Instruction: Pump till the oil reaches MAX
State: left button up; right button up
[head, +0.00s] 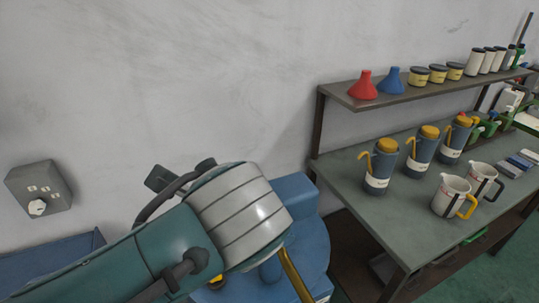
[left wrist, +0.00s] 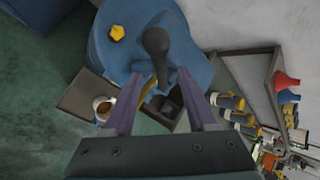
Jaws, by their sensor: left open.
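The blue machine body (head: 306,238) stands below the wall, partly hidden behind my left arm in the head view. It also fills the top of the left wrist view (left wrist: 108,48). A lever with a black rounded grip (left wrist: 155,42) rises from it. My left gripper (left wrist: 160,76) is open, its two fingers apart on either side of the lower part of this lever; contact cannot be told. A yellow bar (head: 295,276) shows beside my arm. A yellow star-shaped knob (left wrist: 117,33) sits on the machine. No oil gauge or MAX mark is readable. My right gripper is not in view.
A workbench (head: 345,166) at the right holds several blue oil cans (head: 380,168) and white measuring jugs (head: 450,196). A shelf (head: 400,94) above carries a red funnel (head: 364,86), a blue funnel (head: 392,81) and tins. A switch box (head: 38,188) is on the wall.

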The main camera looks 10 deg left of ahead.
pick_arm(q)
jog(key=shift+v, duration=1.85)
